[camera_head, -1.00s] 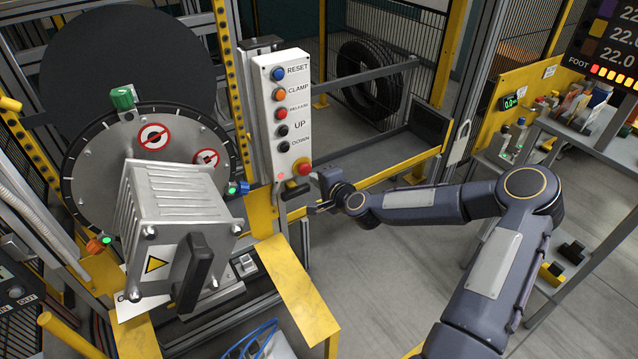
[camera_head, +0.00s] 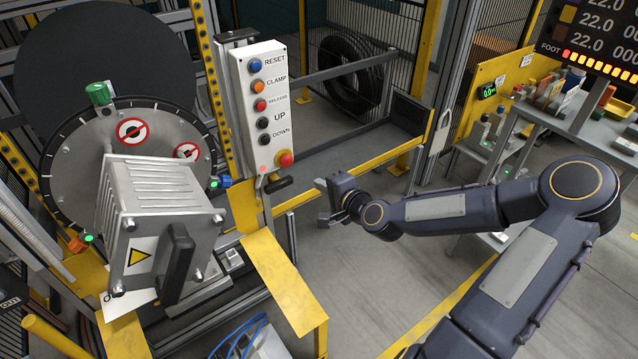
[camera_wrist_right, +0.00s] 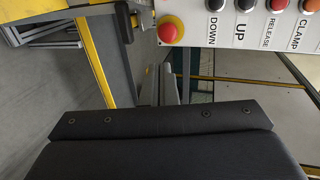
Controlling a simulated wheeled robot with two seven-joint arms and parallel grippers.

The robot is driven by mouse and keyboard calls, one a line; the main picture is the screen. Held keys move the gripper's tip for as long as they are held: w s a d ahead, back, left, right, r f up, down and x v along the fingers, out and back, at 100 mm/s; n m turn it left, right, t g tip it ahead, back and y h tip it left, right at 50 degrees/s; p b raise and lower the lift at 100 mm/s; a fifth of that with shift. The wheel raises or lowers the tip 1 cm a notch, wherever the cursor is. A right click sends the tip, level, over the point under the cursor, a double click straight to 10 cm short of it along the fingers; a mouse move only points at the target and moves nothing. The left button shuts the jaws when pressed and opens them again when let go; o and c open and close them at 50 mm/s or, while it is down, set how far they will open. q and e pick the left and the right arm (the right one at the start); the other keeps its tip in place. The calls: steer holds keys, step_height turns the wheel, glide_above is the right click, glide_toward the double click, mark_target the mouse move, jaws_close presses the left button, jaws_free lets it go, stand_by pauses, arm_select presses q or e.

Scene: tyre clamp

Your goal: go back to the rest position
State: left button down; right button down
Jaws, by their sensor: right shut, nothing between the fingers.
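My right gripper (camera_head: 323,204) is shut and empty. In the head view it hangs in free air to the right of and below the white button panel (camera_head: 264,105), with a gap between them. In the right wrist view the closed grey fingers (camera_wrist_right: 171,88) point toward the panel's red emergency knob (camera_wrist_right: 170,30). The dark wrist housing fills the lower part of that view. My right arm comes in from the lower right of the head view. My left gripper is not in view.
A round machine disc (camera_head: 65,160) with a ribbed metal block (camera_head: 150,200) stands left of the panel. A shelf with bottles (camera_head: 485,130) stands at right. Grey floor is open below my arm.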

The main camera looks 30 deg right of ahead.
stand_by(0.4)
steer(key=s+a+r+n+g+y+p, duration=0.1)
steer(key=s+a+r+n+g+p, duration=0.1)
steer(key=s+a+n+g, duration=0.4)
steer(key=s+a+r+n+g+p, duration=0.1)
steer(key=s+r+n, duration=0.3)
steer(key=s, duration=0.7)
steer(key=s+a+r+n+g+p, duration=0.1)
steer(key=s+r+n+p, duration=0.2)
steer(key=s+r, duration=0.4)
steer(key=s+n, duration=0.1)
steer(key=s, duration=0.4)
steer(key=shift+s+a+n+g+y, duration=0.25)
steer(key=shift+a+n+g+y, duration=0.05)
steer(key=shift+a+g, duration=0.1)
steer(key=shift+w, duration=0.15)
